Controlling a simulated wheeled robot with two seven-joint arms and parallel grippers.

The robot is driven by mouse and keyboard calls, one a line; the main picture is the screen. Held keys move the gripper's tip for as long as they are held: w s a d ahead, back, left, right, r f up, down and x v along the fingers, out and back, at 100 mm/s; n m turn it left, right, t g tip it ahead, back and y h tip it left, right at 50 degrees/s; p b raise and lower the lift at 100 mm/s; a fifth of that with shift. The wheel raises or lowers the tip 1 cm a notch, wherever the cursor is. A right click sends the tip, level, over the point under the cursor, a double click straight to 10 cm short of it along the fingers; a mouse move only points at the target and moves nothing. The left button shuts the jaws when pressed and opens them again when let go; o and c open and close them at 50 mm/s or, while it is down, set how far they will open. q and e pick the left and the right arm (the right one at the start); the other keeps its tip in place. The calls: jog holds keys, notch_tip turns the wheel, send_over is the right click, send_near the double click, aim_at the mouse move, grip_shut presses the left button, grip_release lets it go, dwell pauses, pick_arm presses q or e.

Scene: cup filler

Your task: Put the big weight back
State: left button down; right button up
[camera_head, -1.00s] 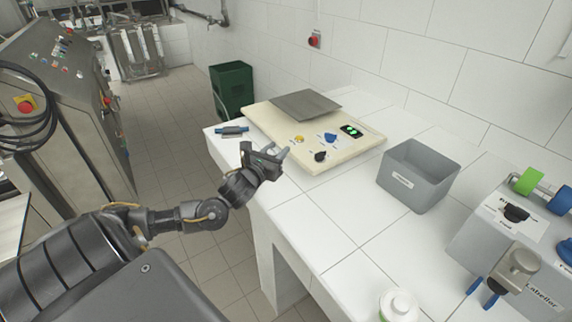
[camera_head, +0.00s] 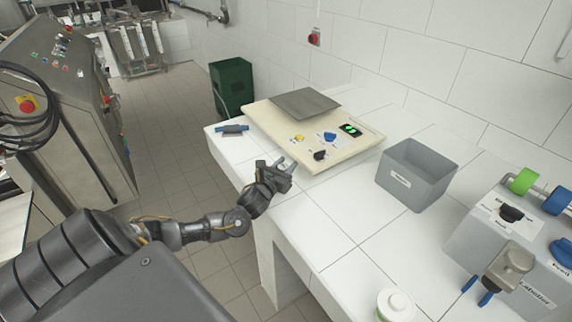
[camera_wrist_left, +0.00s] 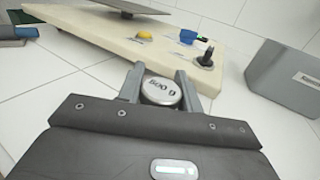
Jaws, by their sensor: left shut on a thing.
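A round silver weight (camera_wrist_left: 160,91) with dark lettering that seems to read 500 g sits between the fingers of my left gripper in the left wrist view. My left gripper (camera_head: 287,165) is shut on it, over the left edge of the white counter and in front of the scale. The weight cannot be made out clearly in the head view. The cream-coloured scale (camera_head: 350,147) has a grey plate (camera_head: 305,103), knobs and a green lit display. A small blue and grey object (camera_head: 232,128) lies left of the scale. My right gripper is not in view.
A grey labelled bin (camera_head: 402,180) stands right of the scale. A labeller machine (camera_head: 508,232) is at the far right, and a white round container (camera_head: 395,305) at the front. Counter between gripper and bin is clear. A green crate (camera_head: 232,88) stands beyond the counter.

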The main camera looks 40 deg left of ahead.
pick_arm(q)
jog(key=shift+r, duration=0.1)
jog(key=c, duration=0.9)
grip_release()
jog(key=shift+f, duration=0.2)
jog(key=shift+c, duration=0.2)
jog(key=shift+r, duration=0.15)
jog(key=s, duration=0.3)
jog(key=s+d+b, duration=0.1)
jog(key=s, duration=0.3)
jog(key=s+d, duration=0.1)
jog(key=s, duration=0.3)
jog(key=shift+s, duration=0.45)
jog(key=shift+d, duration=0.2)
